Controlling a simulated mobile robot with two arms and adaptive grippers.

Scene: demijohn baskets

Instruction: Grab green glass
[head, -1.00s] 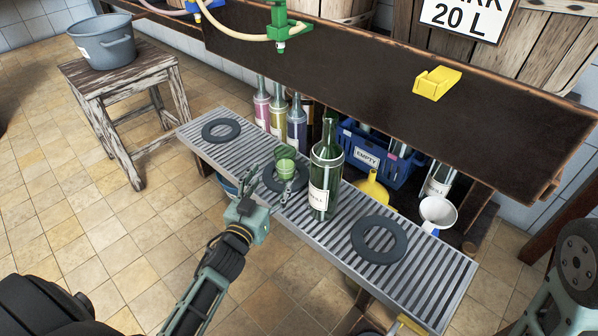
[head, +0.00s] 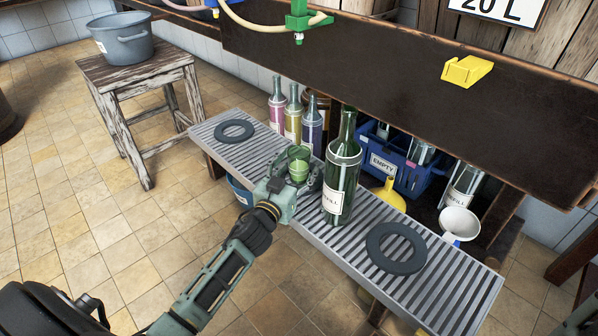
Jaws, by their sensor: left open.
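The green glass (head: 299,154) is a small cup on the slatted metal bench, beside the left of a tall green bottle (head: 343,175) labelled REFILL. My left gripper (head: 297,176) is open at the glass, its fingers around the lower part of it. The fingers partly hide the glass, and I cannot tell whether they touch it. The dark ring around the glass's spot is mostly hidden by the gripper.
The slatted bench (head: 455,290) holds dark rings at left (head: 234,131) and right (head: 396,247). Behind are several small bottles, a blue crate (head: 410,182) marked EMPTY, a yellow funnel (head: 389,196) and a white funnel (head: 459,223). A dark shelf (head: 400,75) overhangs the back.

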